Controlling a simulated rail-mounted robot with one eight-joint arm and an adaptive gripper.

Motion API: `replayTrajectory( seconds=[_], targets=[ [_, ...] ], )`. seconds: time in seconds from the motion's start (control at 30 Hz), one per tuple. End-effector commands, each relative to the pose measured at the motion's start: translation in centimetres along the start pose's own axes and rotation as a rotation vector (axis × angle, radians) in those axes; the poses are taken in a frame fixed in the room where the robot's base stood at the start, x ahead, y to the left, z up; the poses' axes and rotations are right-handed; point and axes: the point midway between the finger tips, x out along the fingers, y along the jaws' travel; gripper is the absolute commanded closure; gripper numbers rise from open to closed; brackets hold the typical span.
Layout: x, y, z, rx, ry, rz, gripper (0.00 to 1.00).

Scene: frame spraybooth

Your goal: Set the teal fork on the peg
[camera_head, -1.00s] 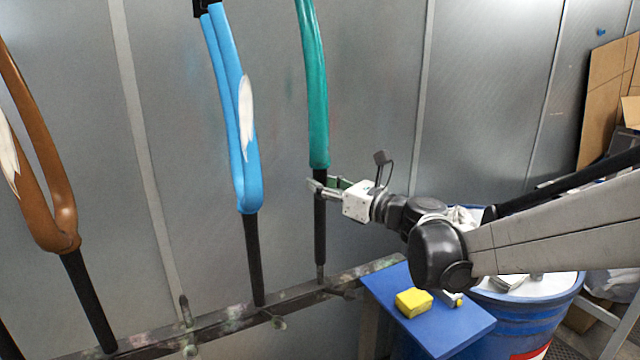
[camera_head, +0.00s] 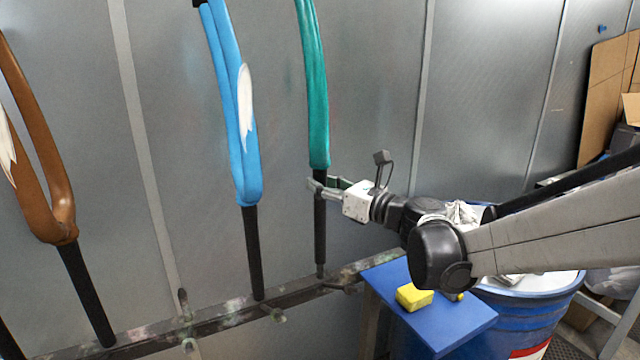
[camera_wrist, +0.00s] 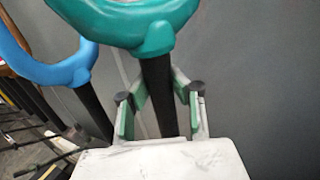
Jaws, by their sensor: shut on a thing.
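The teal fork (camera_head: 313,90) hangs upright in the head view, with its black steerer tube (camera_head: 320,235) pointing down. My gripper (camera_head: 318,187) is shut on the black tube just below the teal crown. In the wrist view the teal crown (camera_wrist: 125,22) fills the top, and the tube (camera_wrist: 159,95) runs down between the two green-padded fingers (camera_wrist: 158,105). The tube's lower end is at the dark rail (camera_head: 350,272) in the head view. I cannot tell whether a peg is inside the tube, as none shows clearly there.
A blue fork (camera_head: 247,150) and a brown fork (camera_head: 62,215) stand on the rail to the left. Bare peg stubs (camera_head: 184,303) stick out of the rail. A blue stool (camera_head: 450,325) with a yellow sponge (camera_head: 413,297) and a blue drum (camera_head: 535,320) are at the right.

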Motion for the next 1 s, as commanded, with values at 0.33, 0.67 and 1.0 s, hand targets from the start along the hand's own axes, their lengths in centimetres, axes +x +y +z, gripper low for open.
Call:
replayTrajectory(
  seconds=[0.33,0.67,1.0],
  targets=[
    [0.0,0.0,-0.6,0.001,-0.001,0.0,1.0],
    [-0.1,0.0,-1.2,0.001,-0.001,0.0,1.0],
    [-0.1,0.0,-1.8,0.001,-0.001,0.0,1.0]
  ],
)
